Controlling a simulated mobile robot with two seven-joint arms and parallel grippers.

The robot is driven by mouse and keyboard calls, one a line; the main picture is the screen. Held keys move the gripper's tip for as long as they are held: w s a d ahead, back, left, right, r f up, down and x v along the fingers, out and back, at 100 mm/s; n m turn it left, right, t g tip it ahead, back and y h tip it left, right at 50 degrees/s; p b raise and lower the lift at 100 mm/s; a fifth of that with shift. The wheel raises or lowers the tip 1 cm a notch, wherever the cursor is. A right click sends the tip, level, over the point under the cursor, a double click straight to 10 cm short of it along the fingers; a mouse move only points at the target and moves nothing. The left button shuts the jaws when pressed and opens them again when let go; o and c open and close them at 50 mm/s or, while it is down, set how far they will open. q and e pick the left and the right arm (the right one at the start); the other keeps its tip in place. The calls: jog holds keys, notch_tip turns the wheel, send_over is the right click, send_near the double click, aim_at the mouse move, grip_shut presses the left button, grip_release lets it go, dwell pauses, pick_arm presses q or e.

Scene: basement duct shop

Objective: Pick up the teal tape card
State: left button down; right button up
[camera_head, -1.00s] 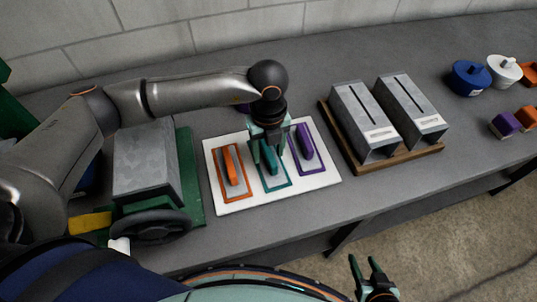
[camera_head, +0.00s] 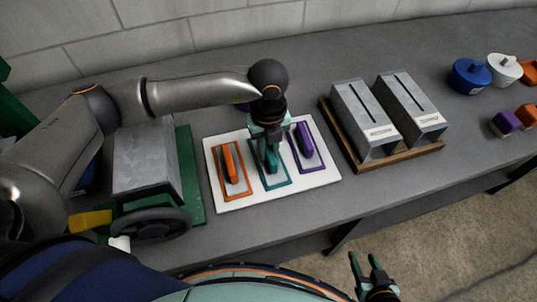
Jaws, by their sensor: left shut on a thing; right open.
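The teal tape card (camera_head: 271,162) stands in the middle of a white board (camera_head: 238,203), inside a teal outlined rectangle. My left gripper (camera_head: 268,147) comes down over it from above and is shut on its upper part. Its lower end is at the board; I cannot tell whether it touches. An orange card (camera_head: 230,165) stands to its left and a purple card (camera_head: 304,142) to its right, each in its own outline. My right gripper (camera_head: 366,268) is open and empty, low in front of the bench.
Two grey metal boxes with slots (camera_head: 364,122) stand on a wooden base (camera_head: 405,156) to the right. A green-based machine with a dark handwheel (camera_head: 150,224) is at the left. Blue (camera_head: 469,76) and white (camera_head: 503,70) round containers and small blocks lie far right.

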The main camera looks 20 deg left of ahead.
aim_at(269, 150)
dwell(0.3)
pick_arm(q)
jog(key=shift+r, duration=0.55)
notch_tip(269, 150, up, 2)
jog(key=shift+r+b, duration=0.1)
jog(key=shift+b, duration=0.55)
jog(key=s+r+b, duration=0.1)
jog(key=s+r, duration=0.8)
jog(key=s, duration=0.5)
jog(key=shift+d+r+b, duration=0.3)
jog(key=shift+r+b, duration=0.05)
